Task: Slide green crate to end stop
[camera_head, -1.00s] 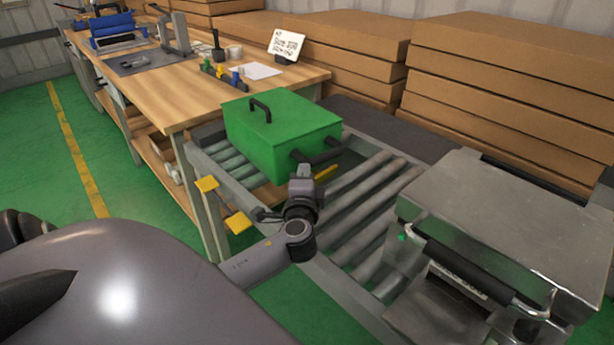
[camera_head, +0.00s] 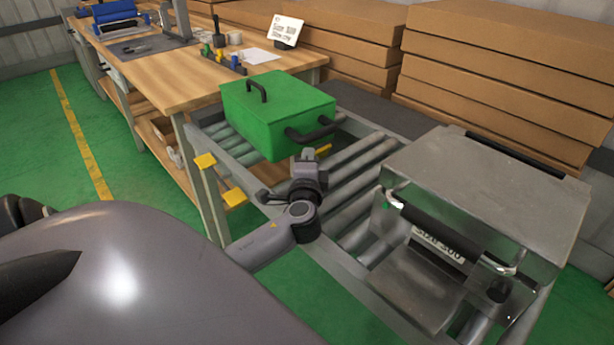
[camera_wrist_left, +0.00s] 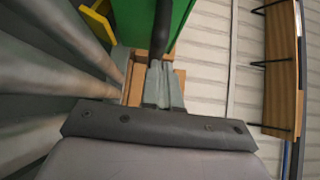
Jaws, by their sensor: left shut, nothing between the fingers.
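The green crate (camera_head: 268,125) sits on the roller conveyor (camera_head: 358,165) near its far left end, with one black handle on its lid and another on its near right side. My left gripper (camera_head: 308,162) is at that side handle (camera_head: 312,132), fingers shut with nothing between them. In the left wrist view the shut fingers (camera_wrist_left: 161,80) point at the dark handle (camera_wrist_left: 162,28) on the green crate wall (camera_wrist_left: 185,18). They look touching or very close; I cannot tell which. The end stop is not clearly identifiable. My right gripper is not in view.
A yellow bar (camera_head: 323,150) lies by my gripper, and yellow pads (camera_head: 205,161) are on the conveyor's left frame. A metal machine (camera_head: 480,200) spans the rollers at right. A wooden workbench (camera_head: 180,85) stands beyond the left end. Stacked cardboard (camera_head: 490,90) lines the back.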

